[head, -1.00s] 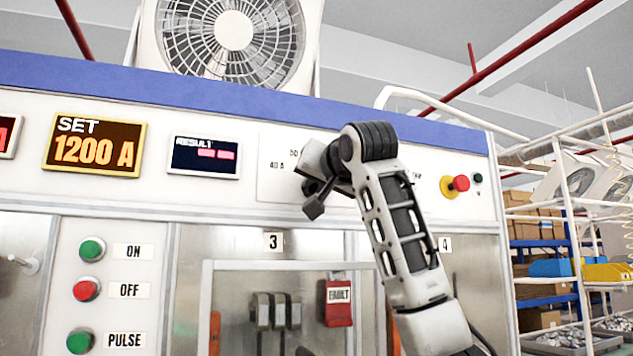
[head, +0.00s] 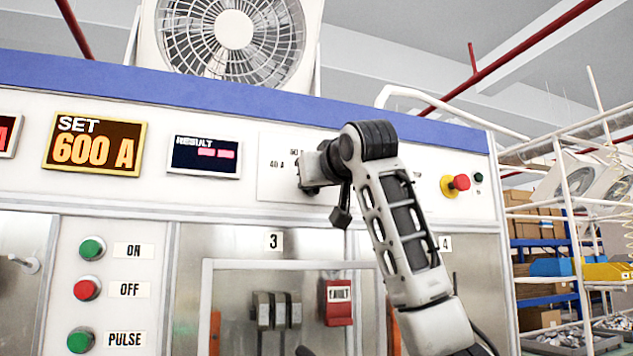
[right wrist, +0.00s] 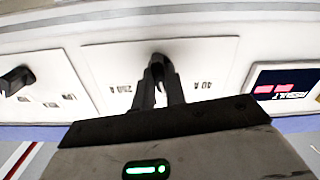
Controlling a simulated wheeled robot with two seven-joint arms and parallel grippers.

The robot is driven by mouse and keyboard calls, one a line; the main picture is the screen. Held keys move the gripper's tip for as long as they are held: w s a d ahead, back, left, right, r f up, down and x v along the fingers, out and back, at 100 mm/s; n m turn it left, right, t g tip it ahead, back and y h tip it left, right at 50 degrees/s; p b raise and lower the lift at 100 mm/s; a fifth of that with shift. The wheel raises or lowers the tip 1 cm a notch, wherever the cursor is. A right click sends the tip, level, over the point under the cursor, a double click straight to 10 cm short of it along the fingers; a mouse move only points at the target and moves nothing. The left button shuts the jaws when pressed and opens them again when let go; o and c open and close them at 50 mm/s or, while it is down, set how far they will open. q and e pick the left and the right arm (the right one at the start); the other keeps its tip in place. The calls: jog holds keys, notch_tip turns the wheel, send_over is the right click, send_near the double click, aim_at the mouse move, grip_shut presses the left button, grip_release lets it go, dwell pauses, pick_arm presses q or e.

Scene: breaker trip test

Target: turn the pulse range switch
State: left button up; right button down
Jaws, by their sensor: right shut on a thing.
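The pulse range switch is a dark knob (right wrist: 158,66) on a white plate (right wrist: 215,60), seen in the right wrist view with printed labels on either side, one reading 40 A. My right gripper (right wrist: 158,82) is shut on this knob, with its fingers on both sides of it. In the head view my right gripper (head: 310,172) is against the plate (head: 272,188) and my wrist hides the knob. The SET display (head: 95,147) reads 600 A. My left gripper is not in view.
A second dark knob (right wrist: 17,80) stands on the neighbouring plate in the right wrist view. The RESULT display (head: 205,156) is left of the switch plate. A red emergency button (head: 459,183) is to the right.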

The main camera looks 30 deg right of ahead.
jog(key=shift+n, duration=0.9)
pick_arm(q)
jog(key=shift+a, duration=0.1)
pick_arm(e)
jog(key=c, duration=1.4)
grip_release()
jog(key=shift+r, duration=0.1)
jog(key=shift+c, duration=0.2)
